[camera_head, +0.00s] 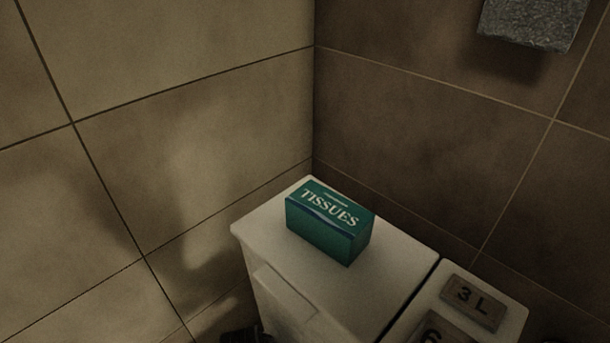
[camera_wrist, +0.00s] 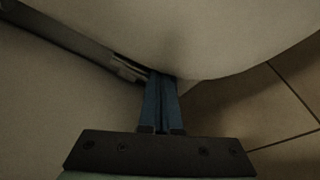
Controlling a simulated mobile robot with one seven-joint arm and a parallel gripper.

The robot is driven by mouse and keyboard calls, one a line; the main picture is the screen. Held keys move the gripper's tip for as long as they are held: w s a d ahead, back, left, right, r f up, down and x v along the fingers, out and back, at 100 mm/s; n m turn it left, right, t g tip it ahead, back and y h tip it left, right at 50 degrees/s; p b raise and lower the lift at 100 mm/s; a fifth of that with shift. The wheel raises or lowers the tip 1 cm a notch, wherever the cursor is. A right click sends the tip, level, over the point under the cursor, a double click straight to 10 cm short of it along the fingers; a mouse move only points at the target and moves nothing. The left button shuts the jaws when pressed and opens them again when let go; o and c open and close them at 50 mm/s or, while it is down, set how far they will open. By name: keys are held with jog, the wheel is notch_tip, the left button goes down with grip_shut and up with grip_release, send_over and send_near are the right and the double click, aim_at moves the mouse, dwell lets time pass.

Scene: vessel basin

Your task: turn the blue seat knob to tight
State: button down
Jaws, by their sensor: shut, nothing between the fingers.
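My gripper (camera_wrist: 162,78) shows in the wrist view with its two blue-grey fingers together, shut and empty. Its tips are close to the lower edge of a rounded pale surface (camera_wrist: 215,40), perhaps the underside of a vessel; I cannot tell whether they touch it. A grey metallic bar or fitting (camera_wrist: 128,68) runs from the upper left to just beside the fingertips. I cannot make out the blue seat knob in either view. My gripper does not clearly show in the head view.
In the head view a green tissue box (camera_head: 330,222) stands on a white cistern-like unit (camera_head: 385,272) in the wall corner. Signs marked "3 L" (camera_head: 473,301) and "6" (camera_head: 440,329) are at lower right. A grey block (camera_head: 533,22) is on the wall. Floor tiles show in the wrist view.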

jog(key=shift+w+r, duration=0.1)
jog(key=shift+w, duration=0.2)
dwell(0.6)
jog(key=shift+a+p, duration=0.55)
jog(key=shift+p, duration=0.25)
jog(key=shift+a, duration=0.1)
jog(key=shift+w+a+p, duration=0.2)
jog(key=shift+a+p, duration=0.1)
jog(key=shift+p, duration=0.05)
jog(key=shift+w, duration=0.1)
jog(key=shift+a, duration=0.15)
notch_tip(320, 180, up, 6)
jog(key=p, duration=0.6)
jog(key=shift+s+a+p, duration=0.15)
jog(key=shift+s+p, duration=0.25)
